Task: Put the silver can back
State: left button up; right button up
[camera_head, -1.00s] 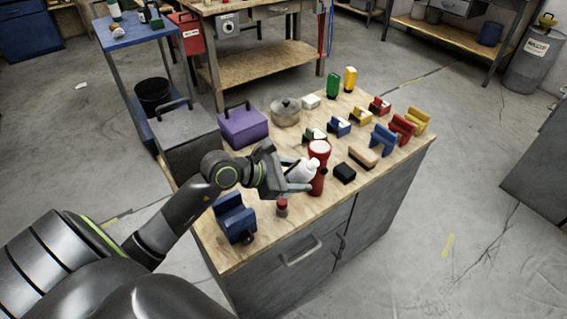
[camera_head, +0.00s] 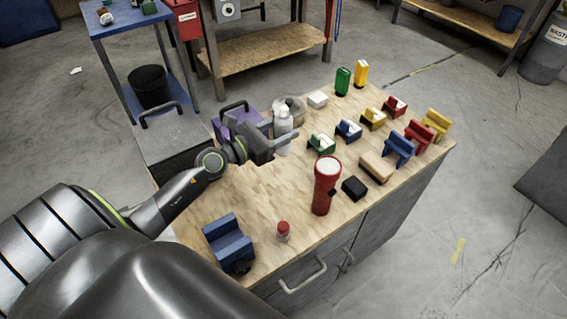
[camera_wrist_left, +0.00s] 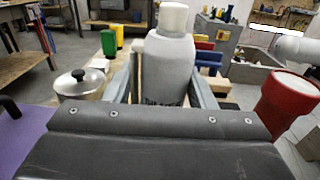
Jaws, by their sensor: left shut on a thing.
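The silver can (camera_head: 283,131), a pale grey bottle shape with a whitish cap, stands upright between the fingers of my left gripper (camera_head: 287,141). The left gripper is shut on it, over the table's back left part. In the left wrist view the can (camera_wrist_left: 168,68) fills the middle between the two fingers, and its lower end is hidden by the gripper body. I cannot tell whether its base touches the table. My right gripper is not in view.
A red flashlight (camera_head: 325,188), a red-capped bottle (camera_head: 283,231) and a blue vise (camera_head: 228,241) stand nearer. Several coloured blocks are at right.

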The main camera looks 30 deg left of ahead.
pick_arm(q)
jog(key=shift+w+a, duration=0.2)
jog(key=shift+w, duration=0.1)
jog(key=shift+w+f, duration=0.15)
jog(key=shift+f, duration=0.1)
notch_tip(320, 180, down, 5)
jog(key=b, duration=0.4)
jog(key=shift+f+b, duration=0.3)
jog(key=shift+f, duration=0.15)
notch_tip(320, 180, down, 3)
jog(key=shift+b, duration=1.1)
jog(key=shift+f, duration=0.35)
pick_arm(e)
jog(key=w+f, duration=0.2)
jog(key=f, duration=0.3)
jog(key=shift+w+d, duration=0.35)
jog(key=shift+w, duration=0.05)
pick_arm(q)
jog(key=o, duration=0.7)
jog(key=shift+c, duration=0.2)
